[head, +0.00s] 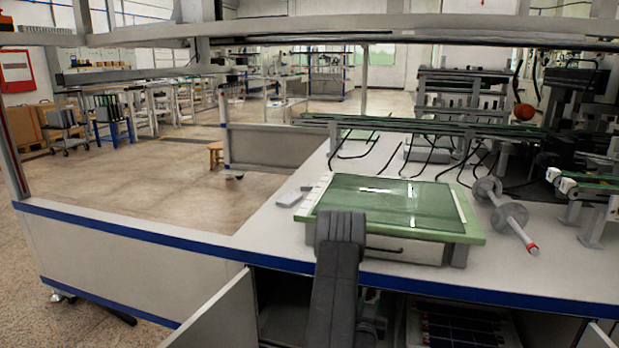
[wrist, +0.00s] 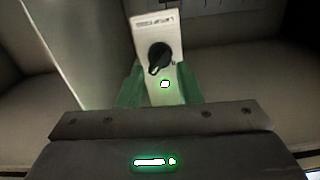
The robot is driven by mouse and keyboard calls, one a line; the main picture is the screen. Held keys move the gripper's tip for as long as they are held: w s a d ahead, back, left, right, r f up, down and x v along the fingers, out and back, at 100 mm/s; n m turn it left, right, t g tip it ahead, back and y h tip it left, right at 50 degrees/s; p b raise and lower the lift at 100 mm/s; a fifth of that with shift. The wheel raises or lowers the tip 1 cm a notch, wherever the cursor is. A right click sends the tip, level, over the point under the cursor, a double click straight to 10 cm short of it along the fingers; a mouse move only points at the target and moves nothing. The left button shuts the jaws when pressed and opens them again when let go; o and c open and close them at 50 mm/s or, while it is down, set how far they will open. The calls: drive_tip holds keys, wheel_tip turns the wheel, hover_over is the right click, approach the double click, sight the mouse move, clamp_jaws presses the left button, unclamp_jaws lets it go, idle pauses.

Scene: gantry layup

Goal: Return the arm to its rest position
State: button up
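My arm (head: 337,275) shows in the head view as a dark grey link, rising at the front edge of the bench before the green-framed panel fixture. No held object can be made out.
The green fixture (head: 472,238) with its glass panel (head: 390,205) stands on the white bench. A grey roller (head: 507,215) lies to its right. Gantry beams (head: 330,26) cross overhead. Below the bench is an open bay with dark panels (head: 460,325).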

drive_tip(key=p+v, duration=0.2)
drive_tip(key=v, duration=0.9)
drive_tip(key=shift+s, duration=0.35)
drive_tip(key=shift+a+r, duration=0.15)
